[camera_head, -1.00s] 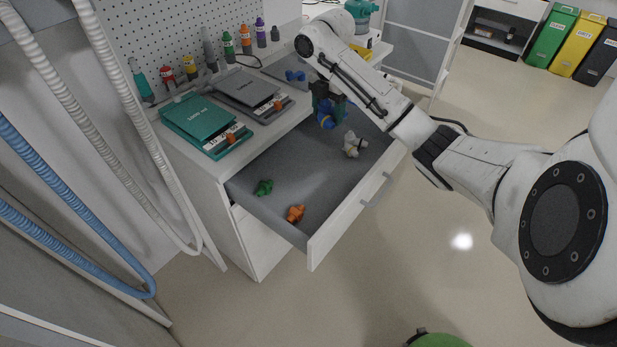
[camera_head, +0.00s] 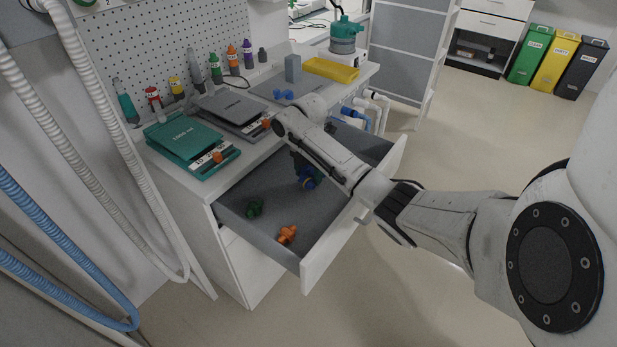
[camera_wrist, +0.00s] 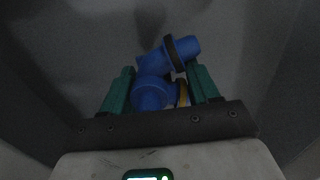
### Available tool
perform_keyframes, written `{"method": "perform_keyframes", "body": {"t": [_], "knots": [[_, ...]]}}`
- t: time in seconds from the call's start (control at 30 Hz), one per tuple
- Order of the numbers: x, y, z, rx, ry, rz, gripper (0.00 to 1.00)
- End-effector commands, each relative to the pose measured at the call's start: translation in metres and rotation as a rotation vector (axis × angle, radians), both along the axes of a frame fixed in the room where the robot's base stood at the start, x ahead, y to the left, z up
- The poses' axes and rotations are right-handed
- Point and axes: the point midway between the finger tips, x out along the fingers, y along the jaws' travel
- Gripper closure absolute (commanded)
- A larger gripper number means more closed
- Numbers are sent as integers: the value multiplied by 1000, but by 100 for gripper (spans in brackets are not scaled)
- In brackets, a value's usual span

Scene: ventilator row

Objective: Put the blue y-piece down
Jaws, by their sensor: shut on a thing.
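The blue y-piece (camera_wrist: 153,90) is between the two green fingers of my gripper (camera_wrist: 163,88) in the wrist view, with a dark ring on one arm of it. In the head view the blue y-piece (camera_head: 307,179) shows low in the open drawer (camera_head: 262,234), below my gripper (camera_head: 303,168). My gripper is shut on it and mostly hidden by my arm. I cannot tell whether the piece touches the drawer floor.
On the counter stand a teal device (camera_head: 192,145), a grey device (camera_head: 233,112), another blue fitting (camera_head: 284,94) and a yellow tray (camera_head: 331,69). Drawer floor between fittings and gripper is clear.

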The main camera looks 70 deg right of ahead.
Motion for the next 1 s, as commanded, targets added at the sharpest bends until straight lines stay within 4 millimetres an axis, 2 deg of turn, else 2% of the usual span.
{"method": "perform_keyframes", "body": {"t": [0.1,0.5,0.53,0.77,1.0], "knots": [[-1,0,-16,0,2,0,81],[0,0,-21,0,0,0,81],[0,0,-21,0,0,0,38],[0,0,-20,0,0,0,16],[0,0,-20,0,0,0,15]]}}
